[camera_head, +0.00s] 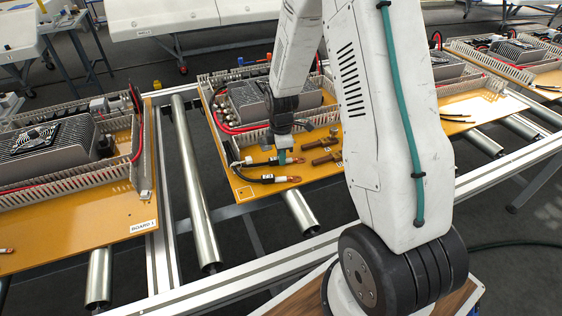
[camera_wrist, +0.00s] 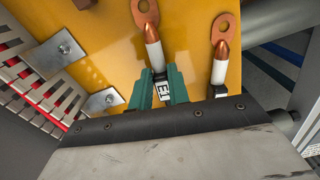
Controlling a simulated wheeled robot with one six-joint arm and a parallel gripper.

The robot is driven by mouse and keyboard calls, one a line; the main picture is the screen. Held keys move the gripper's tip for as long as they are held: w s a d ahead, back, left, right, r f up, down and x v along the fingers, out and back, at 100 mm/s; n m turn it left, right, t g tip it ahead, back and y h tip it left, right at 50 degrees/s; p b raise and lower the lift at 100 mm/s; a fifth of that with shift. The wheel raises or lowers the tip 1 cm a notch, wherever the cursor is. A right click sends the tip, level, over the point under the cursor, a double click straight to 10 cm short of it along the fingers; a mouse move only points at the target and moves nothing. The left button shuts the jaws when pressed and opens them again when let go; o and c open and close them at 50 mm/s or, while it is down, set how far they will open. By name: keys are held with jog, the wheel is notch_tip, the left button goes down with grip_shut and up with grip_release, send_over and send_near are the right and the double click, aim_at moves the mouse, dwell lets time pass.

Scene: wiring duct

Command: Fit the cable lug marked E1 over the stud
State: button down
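The cable lug marked E1 (camera_wrist: 146,12) has a copper ring and barrel, a white sleeve and a label reading E1. It is over the yellow board, and whether it touches the board is unclear. My gripper (camera_wrist: 160,84) has teal fingers on both sides of its labelled part, apparently touching it; the ring points away from the fingers. In the head view my gripper (camera_head: 282,157) is low over the board at the upper black cable, with the lug's copper end (camera_head: 298,159) to its right.
A second, similar lug (camera_wrist: 222,35) lies close beside, to the right in the wrist view; it also shows in the head view (camera_head: 293,179). Metal plates with bolts (camera_wrist: 62,48) and a slotted duct (camera_wrist: 22,85) are on the left. Another board (camera_head: 90,240) stands left.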

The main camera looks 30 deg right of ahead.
jog(key=shift+r, duration=0.15)
notch_tip(320, 180, up, 4)
jog(key=shift+f, duration=0.2)
jog(key=s+r, duration=0.1)
jog(key=s, duration=1.5)
jog(key=shift+d+r, duration=0.1)
jog(key=w+d+r+n, duration=0.1)
jog(key=w+d+r, duration=0.1)
jog(key=w+d, duration=0.3)
jog(key=w+d+r+n, duration=0.1)
jog(key=w+d, duration=0.5)
jog(key=w, duration=0.6)
jog(key=shift+w+d+r, duration=0.15)
jog(key=shift+d+r, duration=0.05)
jog(key=shift+r, duration=0.5)
dwell(0.3)
dwell(0.5)
jog(key=shift+f, duration=2.9)
jog(key=shift+f, duration=0.55)
